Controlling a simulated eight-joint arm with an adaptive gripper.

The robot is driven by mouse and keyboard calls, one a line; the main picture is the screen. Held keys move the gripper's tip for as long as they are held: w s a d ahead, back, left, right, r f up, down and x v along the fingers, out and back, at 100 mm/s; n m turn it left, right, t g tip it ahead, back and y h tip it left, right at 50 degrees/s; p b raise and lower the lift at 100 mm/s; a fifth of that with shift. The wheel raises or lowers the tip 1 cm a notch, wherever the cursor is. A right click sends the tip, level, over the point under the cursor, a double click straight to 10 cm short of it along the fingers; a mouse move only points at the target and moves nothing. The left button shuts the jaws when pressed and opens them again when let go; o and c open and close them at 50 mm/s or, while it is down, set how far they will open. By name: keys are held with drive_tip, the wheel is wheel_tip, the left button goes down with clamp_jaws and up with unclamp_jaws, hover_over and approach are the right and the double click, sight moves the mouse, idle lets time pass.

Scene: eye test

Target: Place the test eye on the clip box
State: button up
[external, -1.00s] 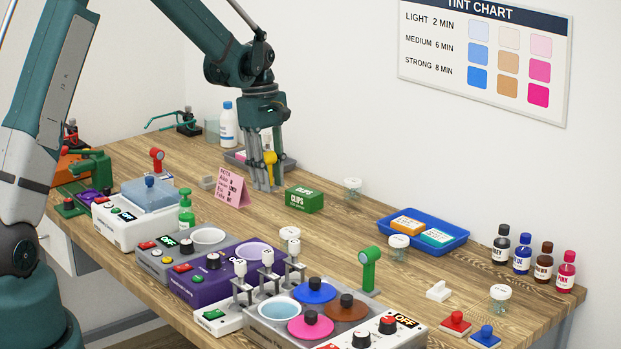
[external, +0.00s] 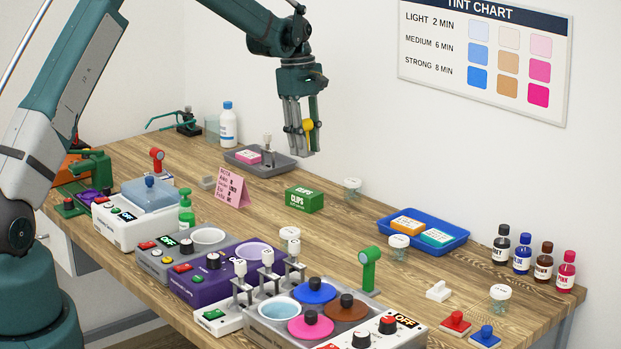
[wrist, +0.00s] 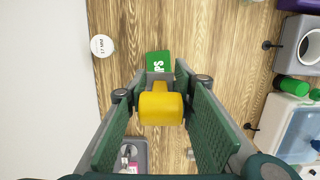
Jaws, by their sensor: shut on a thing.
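The test eye, a yellow piece with a round head (external: 308,126), is between the fingers of my gripper (external: 302,150), which is shut on it. It hangs high above the table. In the wrist view the test eye (wrist: 160,106) sits between the green finger pads, with a small grey part just beyond it. The clip box (external: 304,200) is a green box marked CLIPS, standing on the table below my gripper. The clip box (wrist: 158,60) also shows just past the fingertips in the wrist view. Its top looks bare.
A grey tray (external: 284,170) with a pink block lies behind left of the clip box. A pink folded card (external: 232,188) stands to its left, a small jar (external: 352,188) to its right. A blue tray (external: 455,246) lies farther right. Several devices fill the front.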

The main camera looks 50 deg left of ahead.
drive_tip(key=shift+f, duration=0.1)
idle(0.3)
hover_over(308, 193)
drive_tip(key=shift+a+f, duration=0.15)
drive_tip(key=shift+f, duration=1.35)
drive_tip(key=shift+a+f, duration=0.15)
drive_tip(key=shift+f, duration=1.35)
drive_tip(key=shift+f+p, duration=0.4)
drive_tip(key=shift+f, duration=1.45)
drive_tip(key=shift+f, duration=0.25)
drive_tip(key=o, duration=1)
drive_tip(key=shift+c, duration=0.2)
drive_tip(key=shift+r, duration=0.1)
drive_tip(key=shift+r, duration=0.1)
drive_tip(key=r, duration=0.4)
drive_tip(key=a+r, duration=0.1)
drive_tip(key=r, duration=0.7)
drive_tip(key=shift+a+b, duration=0.35)
drive_tip(key=shift+a, duration=0.05)
